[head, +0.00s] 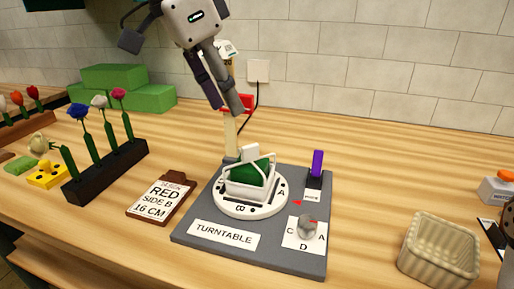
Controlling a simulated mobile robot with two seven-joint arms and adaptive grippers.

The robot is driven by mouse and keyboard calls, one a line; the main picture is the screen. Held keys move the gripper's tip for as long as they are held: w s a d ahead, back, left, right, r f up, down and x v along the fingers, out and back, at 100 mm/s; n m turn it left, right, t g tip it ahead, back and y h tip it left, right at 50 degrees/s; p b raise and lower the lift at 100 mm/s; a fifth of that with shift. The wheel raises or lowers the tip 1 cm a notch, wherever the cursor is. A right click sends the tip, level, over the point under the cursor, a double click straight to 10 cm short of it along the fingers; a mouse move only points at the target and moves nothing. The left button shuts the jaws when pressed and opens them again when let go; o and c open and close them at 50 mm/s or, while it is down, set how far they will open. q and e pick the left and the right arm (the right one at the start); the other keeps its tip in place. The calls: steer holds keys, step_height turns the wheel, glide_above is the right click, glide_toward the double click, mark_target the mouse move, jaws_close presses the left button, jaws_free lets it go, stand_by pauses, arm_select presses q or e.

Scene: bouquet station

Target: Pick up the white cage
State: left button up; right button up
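The white cage (262,190) sits on the round white turntable disc (224,203), around a green block (245,181). It is an open frame with a raised top bar. The disc is on a grey base labelled TURNTABLE (190,232). My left gripper (228,108) hangs above and behind the cage, clear of it, fingers pointing down. Its two fingers look apart, with nothing seen between them.
A wooden post (230,138) stands behind the turntable. A purple lever (317,164) and grey knob (308,225) are on the base. A brown sign (163,197) and black flower rack (106,172) stand left; a beige basket (440,249) stands right. A tiled wall closes the back.

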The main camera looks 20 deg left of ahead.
mark_target(249, 146)
arm_select(q)
steer(key=x, duration=1)
steer(key=shift+w+a+f, duration=0.1)
steer(key=shift+a+f, duration=0.1)
steer(key=shift+a, duration=0.1)
jaws_close()
